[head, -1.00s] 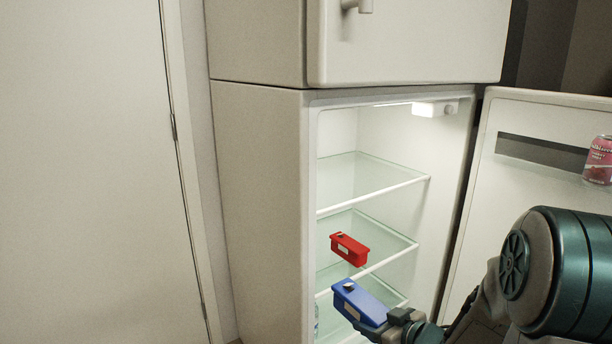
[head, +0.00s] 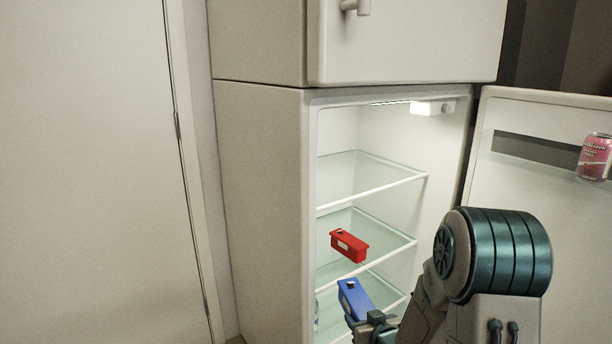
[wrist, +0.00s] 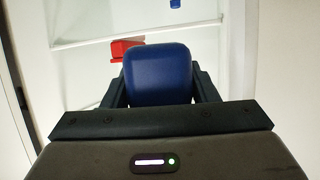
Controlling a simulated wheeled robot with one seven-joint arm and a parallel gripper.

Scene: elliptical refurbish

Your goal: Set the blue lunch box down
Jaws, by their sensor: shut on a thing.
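The blue lunch box (head: 355,299) is in my gripper (head: 374,322), at the front of the open fridge near the lower shelves in the head view. My gripper is shut on its near end. In the wrist view the blue lunch box (wrist: 158,75) sits between both fingers of my gripper (wrist: 159,88) and hides what lies behind it. I cannot tell whether the box touches a shelf.
A red box (head: 349,246) rests on the shelf above, and also shows in the wrist view (wrist: 122,48). The top glass shelf (head: 365,180) is empty. The fridge door (head: 500,190) stands open at right with a pink can (head: 594,158). A bottle (head: 317,315) stands low at left.

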